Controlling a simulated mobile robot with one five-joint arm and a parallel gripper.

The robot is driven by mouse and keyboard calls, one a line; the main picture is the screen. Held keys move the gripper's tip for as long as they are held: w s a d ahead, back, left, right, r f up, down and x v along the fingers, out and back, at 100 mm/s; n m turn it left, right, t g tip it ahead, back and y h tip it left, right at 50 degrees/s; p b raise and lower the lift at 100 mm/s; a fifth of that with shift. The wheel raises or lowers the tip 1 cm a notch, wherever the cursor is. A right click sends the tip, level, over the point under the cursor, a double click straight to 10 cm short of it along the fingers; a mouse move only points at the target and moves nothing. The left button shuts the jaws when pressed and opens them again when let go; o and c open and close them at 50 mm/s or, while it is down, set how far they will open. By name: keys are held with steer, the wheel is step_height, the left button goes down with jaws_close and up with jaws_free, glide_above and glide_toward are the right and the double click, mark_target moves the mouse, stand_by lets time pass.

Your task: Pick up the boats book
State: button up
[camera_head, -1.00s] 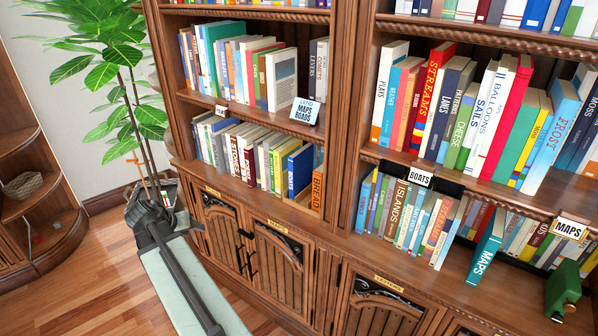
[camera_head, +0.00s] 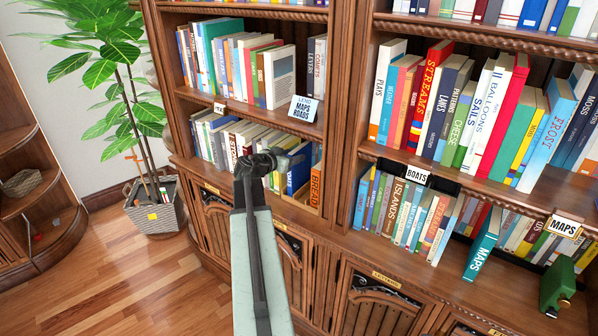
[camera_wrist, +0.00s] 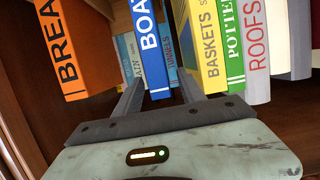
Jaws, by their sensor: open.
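The boats book is a blue book with white "BOA" letters on its spine, in the middle of the wrist view (camera_wrist: 148,40). My gripper (camera_wrist: 160,88) is open and empty in the wrist view. Its fingers point at the boats book's end, one to each side in the picture; whether they touch it I cannot tell. In the head view my gripper (camera_head: 270,160) is in front of that shelf.
The orange bread book (camera_wrist: 65,45) is on one side of the boats book, the yellow baskets book (camera_wrist: 204,45) on the other. A green pottery book (camera_wrist: 232,40) follows. A BOATS label (camera_head: 417,175) hangs on the right shelf. A potted plant (camera_head: 155,208) stands left.

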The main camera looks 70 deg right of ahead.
mark_target(300, 153)
steer(key=b+x, duration=0.1)
steer(key=x, duration=0.4)
steer(key=shift+r, duration=0.1)
jaws_close()
stand_by(1.2)
